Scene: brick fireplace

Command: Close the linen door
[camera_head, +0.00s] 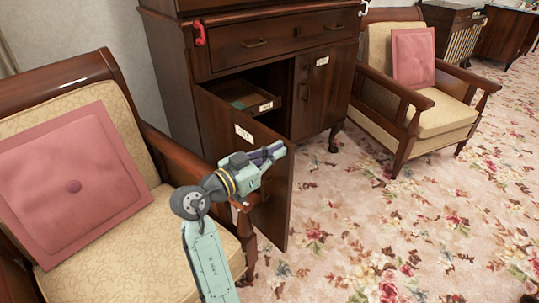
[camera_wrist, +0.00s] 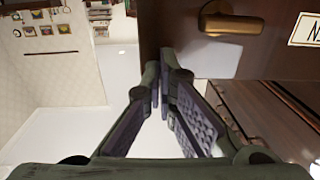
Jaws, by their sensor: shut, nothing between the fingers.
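The dark wooden cabinet's left door (camera_head: 272,200) stands swung open toward the front. It carries a white label (camera_head: 243,133), too small to read here. In the wrist view, a door or panel (camera_wrist: 265,66) fills the upper right, with a brass handle (camera_wrist: 232,22) and a partly cut-off label (camera_wrist: 305,30). My gripper (camera_head: 276,151) is shut and empty, in front of the open door's outer face in the head view. Its fingertips (camera_wrist: 167,62) are close to the panel's edge in the wrist view; I cannot tell if they touch.
An inner drawer (camera_head: 254,97) shows behind the open door. The cabinet's right door (camera_head: 318,90) is closed. An armchair (camera_head: 130,120) with a pink cushion stands close at left; another armchair (camera_head: 440,117) stands right. The floral carpet (camera_head: 400,220) is clear at front right.

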